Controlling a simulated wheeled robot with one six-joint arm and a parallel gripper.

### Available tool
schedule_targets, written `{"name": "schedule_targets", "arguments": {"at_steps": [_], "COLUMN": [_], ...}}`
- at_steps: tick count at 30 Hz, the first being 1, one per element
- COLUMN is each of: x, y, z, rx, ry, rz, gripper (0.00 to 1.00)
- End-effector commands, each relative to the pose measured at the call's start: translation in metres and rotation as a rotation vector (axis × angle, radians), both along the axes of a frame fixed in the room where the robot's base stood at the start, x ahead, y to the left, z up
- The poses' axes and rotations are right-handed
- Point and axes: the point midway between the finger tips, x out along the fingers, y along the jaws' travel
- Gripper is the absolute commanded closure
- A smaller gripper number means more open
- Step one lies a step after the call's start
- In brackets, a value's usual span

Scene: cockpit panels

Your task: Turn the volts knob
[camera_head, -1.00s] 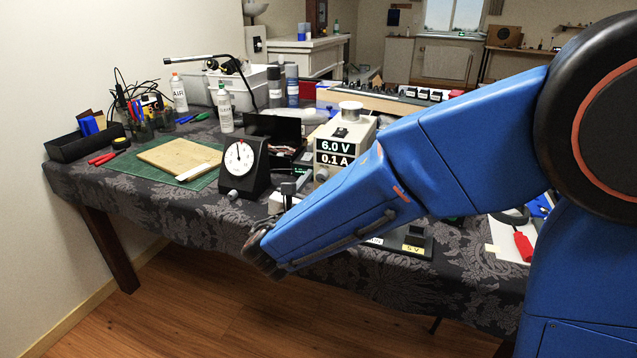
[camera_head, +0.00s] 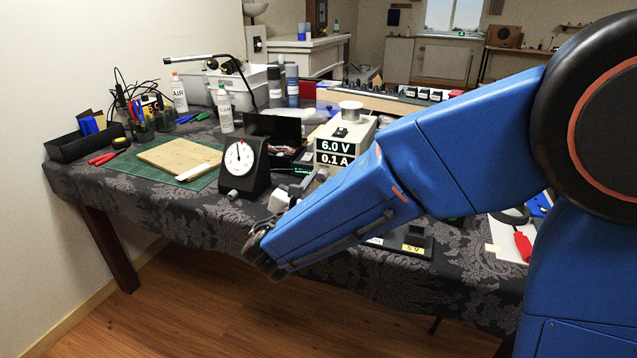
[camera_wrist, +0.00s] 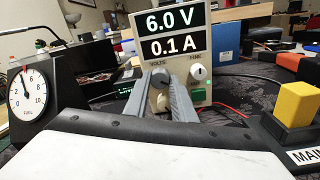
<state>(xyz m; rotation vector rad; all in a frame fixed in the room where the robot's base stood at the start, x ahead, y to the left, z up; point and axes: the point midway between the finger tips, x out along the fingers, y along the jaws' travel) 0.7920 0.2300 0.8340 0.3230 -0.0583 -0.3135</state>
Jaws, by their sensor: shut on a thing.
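The power supply (camera_head: 343,133) stands on the table, its display reading 6.0 V and 0.1 A; it also shows in the wrist view (camera_wrist: 193,54). The volts knob (camera_wrist: 160,79) is on its front, below the display at the left, under the VOLTS label. My gripper (camera_wrist: 163,84) has its two grey fingers on either side of this knob and is shut on it. The fingers partly hide the knob. In the head view my gripper (camera_head: 291,192) is at the front of the supply, and my arm hides the supply's lower right part.
The fine knob (camera_wrist: 198,73) sits close to the right of my fingers. A black fuel gauge (camera_head: 243,163) stands close to the left. A yellow block (camera_wrist: 295,104) on a black base is at the right in the wrist view. A cutting mat (camera_head: 143,176) lies farther left.

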Motion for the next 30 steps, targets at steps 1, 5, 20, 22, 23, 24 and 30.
{"name": "schedule_targets", "arguments": {"at_steps": [1, 5, 20, 22, 23, 24, 30], "x": [0.000, 0.000, -0.002, -0.005, -0.007, -0.011, -0.039], "y": [0.000, 0.000, 0.001, 0.002, 0.003, 0.005, 0.014], "z": [0.000, 0.000, 0.000, 0.000, 0.000, 0.000, 0.000], "rx": [0.001, 0.001, 0.000, 0.001, 0.001, 0.001, 0.000], "ry": [0.000, 0.000, 0.000, 0.000, 0.000, 0.000, 0.001], "rz": [0.000, 0.000, 0.000, 0.001, 0.001, 0.002, 0.004], "gripper": [0.99, 0.99, 0.58, 0.58, 0.58, 0.58, 0.58]}}
